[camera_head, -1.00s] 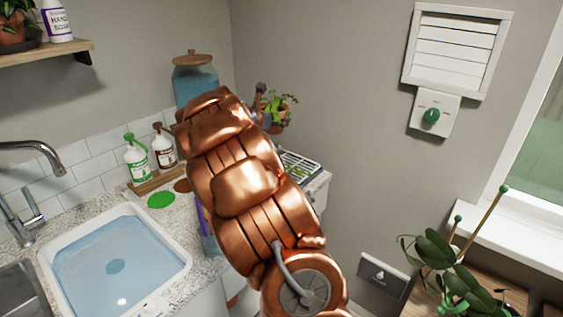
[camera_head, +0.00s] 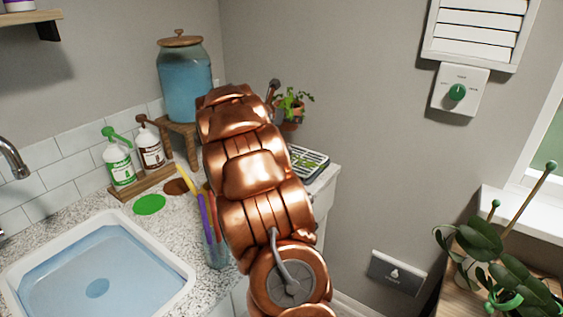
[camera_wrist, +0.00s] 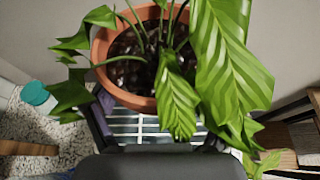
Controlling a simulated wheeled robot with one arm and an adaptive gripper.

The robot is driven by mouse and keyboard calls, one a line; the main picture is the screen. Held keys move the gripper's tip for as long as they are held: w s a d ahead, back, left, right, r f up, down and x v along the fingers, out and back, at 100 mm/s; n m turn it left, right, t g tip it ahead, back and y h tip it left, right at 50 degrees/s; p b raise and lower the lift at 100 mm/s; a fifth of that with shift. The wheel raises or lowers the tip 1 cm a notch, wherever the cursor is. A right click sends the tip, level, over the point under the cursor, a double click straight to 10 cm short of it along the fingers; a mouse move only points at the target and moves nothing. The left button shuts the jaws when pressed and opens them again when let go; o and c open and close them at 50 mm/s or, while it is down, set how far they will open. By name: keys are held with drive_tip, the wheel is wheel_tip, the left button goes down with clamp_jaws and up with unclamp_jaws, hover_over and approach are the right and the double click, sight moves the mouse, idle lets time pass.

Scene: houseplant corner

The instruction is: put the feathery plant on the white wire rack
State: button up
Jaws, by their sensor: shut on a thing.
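A green leafy plant in a terracotta pot (camera_head: 291,108) is held up beyond my arm, over the counter's right end. In the wrist view its pot (camera_wrist: 100,52) and ribbed, feather-veined leaves (camera_wrist: 232,60) fill the upper middle. My gripper (camera_wrist: 152,112) is shut on the pot, its dark fingers at the pot's near side; leaves partly cover the right one. A white rack with thin bars (camera_head: 308,158) lies on the counter's right end, partly behind my arm. Its bars (camera_wrist: 130,128) also show below the pot in the wrist view. I cannot tell the gap between pot and rack.
A blue-filled jar (camera_head: 185,85) on a wooden stand, two bottles (camera_head: 119,162) on a wooden tray and a cup of coloured sticks (camera_head: 216,245) stand left of my arm. A water-filled sink (camera_head: 95,275) is front left. Another plant (camera_head: 490,260) stands right.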

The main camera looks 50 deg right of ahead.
drive_tip(key=shift+w+f, duration=0.1)
drive_tip(key=shift+f, duration=0.2)
drive_tip(key=shift+f+b, duration=0.45)
drive_tip(key=shift+f, duration=4.4)
drive_tip(key=shift+f, duration=0.15)
drive_tip(key=o, duration=1.6)
drive_tip(key=shift+c, duration=0.2)
drive_tip(key=shift+r, duration=0.2)
drive_tip(key=v, duration=1.2)
drive_tip(key=shift+b, duration=0.3)
drive_tip(key=shift+w+f, duration=0.1)
drive_tip(key=shift+f, duration=0.05)
